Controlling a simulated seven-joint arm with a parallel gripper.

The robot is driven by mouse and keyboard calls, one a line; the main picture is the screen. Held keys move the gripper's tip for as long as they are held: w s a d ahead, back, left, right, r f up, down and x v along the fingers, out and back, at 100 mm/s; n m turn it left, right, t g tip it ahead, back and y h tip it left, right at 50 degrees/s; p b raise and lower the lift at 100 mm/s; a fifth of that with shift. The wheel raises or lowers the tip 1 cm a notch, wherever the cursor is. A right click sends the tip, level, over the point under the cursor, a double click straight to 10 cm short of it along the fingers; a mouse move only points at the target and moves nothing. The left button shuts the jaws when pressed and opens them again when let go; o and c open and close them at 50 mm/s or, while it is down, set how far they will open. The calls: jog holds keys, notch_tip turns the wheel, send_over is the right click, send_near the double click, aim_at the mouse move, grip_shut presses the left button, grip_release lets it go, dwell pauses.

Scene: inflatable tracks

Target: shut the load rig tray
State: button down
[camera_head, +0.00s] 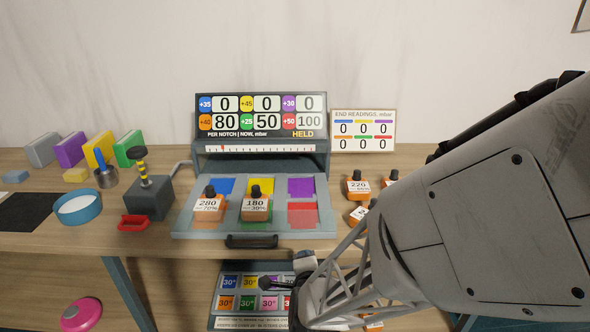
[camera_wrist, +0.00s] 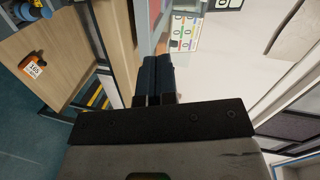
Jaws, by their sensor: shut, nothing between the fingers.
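The load rig tray (camera_head: 224,232) is slid out toward me from under the rig's display housing (camera_head: 262,147). It has blue, yellow and purple pads at the back and a red pad at the front right. A black handle (camera_head: 252,241) is on its front edge. Orange weights marked 280 (camera_head: 208,204) and 180 (camera_head: 256,205) stand on its left and middle front places. My gripper (camera_head: 265,282) is low in front of the table edge, below the handle and apart from it. Its dark fingers (camera_wrist: 155,75) are together and empty in the wrist view.
Loose orange weights (camera_head: 358,186) stand right of the tray, partly behind my arm. A coloured panel (camera_head: 250,308) sits below the table.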

aim_at(300, 228)
jog(key=shift+s+a+f+m+t+h, duration=0.15)
jog(key=shift+s+f+m+t, duration=0.15)
jog(key=shift+f+m+t, duration=0.2)
jog(key=shift+s+a+f+m+t+h, duration=0.15)
jog(key=shift+s+f+m+t, duration=0.15)
jog(key=shift+f+m, duration=0.25)
jog(key=shift+s+a+f+m+t+h, duration=0.15)
jog(key=shift+s+f+m+t, duration=0.2)
jog(key=shift+f, duration=0.3)
jog(key=shift+w, duration=0.3)
jog(key=shift+w, duration=6.8)
jog(key=w, duration=3.2)
jog(key=shift+w, duration=0.35)
jog(key=shift+w+r, duration=0.2)
jog(key=shift+w, duration=0.65)
jog(key=shift+s+f, duration=0.1)
jog(key=shift+s, duration=0.05)
